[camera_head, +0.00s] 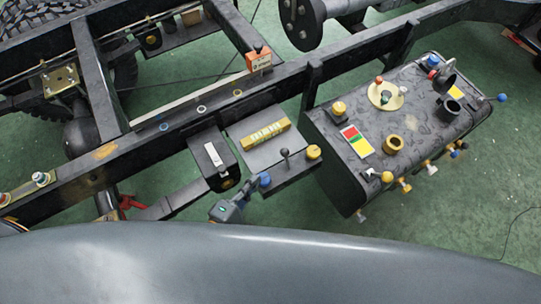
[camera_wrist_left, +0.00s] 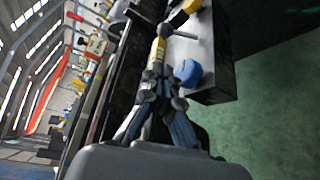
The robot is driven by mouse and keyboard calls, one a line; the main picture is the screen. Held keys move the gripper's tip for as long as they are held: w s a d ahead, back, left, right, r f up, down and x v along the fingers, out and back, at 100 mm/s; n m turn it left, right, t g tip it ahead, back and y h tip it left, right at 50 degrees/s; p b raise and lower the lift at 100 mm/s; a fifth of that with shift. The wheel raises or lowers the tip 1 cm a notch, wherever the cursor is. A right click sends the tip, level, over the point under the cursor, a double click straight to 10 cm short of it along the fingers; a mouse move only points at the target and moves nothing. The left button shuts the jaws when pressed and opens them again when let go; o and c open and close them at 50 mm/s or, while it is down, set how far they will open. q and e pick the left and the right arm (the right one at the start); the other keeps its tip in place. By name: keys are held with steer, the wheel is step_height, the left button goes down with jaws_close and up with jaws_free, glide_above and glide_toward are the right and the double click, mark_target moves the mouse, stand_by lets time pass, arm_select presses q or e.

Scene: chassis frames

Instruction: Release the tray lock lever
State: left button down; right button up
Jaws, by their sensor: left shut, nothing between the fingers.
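A grey tray (camera_head: 294,176) sits beside the dark chassis rail and carries a long yellow block (camera_head: 266,133). Along its near side are a small lever with a black knob (camera_head: 285,153), a yellow knob (camera_head: 313,152) and a blue knob (camera_head: 264,180) at the near left corner. I cannot tell for sure which one is the lock lever. My left gripper (camera_head: 249,187) is just left of the blue knob, shut and empty. In the left wrist view the blue knob (camera_wrist_left: 188,72) is close to the right of my fingers (camera_wrist_left: 163,83); contact is unclear. My right gripper is not seen.
A black box with a white handle (camera_head: 213,155) stands left of the tray. A dark tank (camera_head: 340,180) with several knobs and valves stands to its right. The chassis rail (camera_head: 160,137) runs behind. Green floor (camera_head: 270,220) is open in front.

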mark_target(286, 159)
arm_select(q)
steer(key=x, duration=1)
steer(key=shift+f, duration=0.15)
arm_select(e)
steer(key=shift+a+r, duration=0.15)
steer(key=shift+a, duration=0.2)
arm_select(q)
steer(key=shift+s+m, duration=0.15)
steer(key=shift+m, duration=0.15)
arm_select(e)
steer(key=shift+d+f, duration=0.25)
